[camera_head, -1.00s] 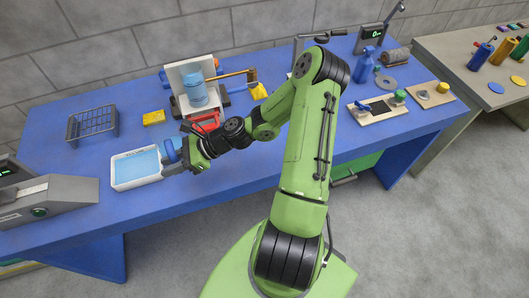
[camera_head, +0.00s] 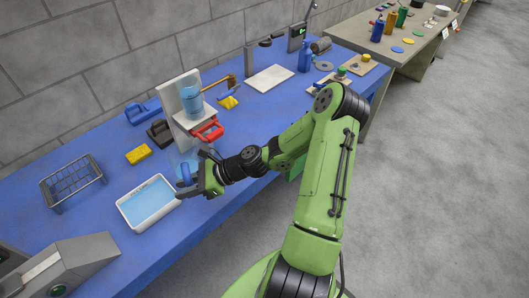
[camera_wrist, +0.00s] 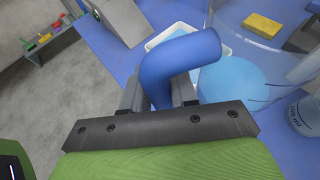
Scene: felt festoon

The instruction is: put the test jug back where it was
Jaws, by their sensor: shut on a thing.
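My gripper (camera_head: 190,188) is shut on the blue handle of a clear jug (camera_head: 178,165), over the blue bench near its front edge. In the wrist view the thick blue handle (camera_wrist: 180,62) is between the jaws, and the clear jug (camera_wrist: 232,78) beyond it holds something blue, apparently liquid. The jug is between the white tray (camera_head: 126,213) of blue liquid and the white stand (camera_head: 166,97). Whether its base touches the bench is hard to tell. A light blue beaker (camera_head: 191,101) sits on the stand; a marked vessel also shows in the wrist view (camera_wrist: 306,118).
A red-handled object (camera_head: 208,131) is just right of the jug. A yellow sponge (camera_head: 138,154) and a wire basket (camera_head: 72,184) lie left. A grey machine (camera_head: 65,268) stands at front left. A white board (camera_head: 271,78) lies farther right along the bench.

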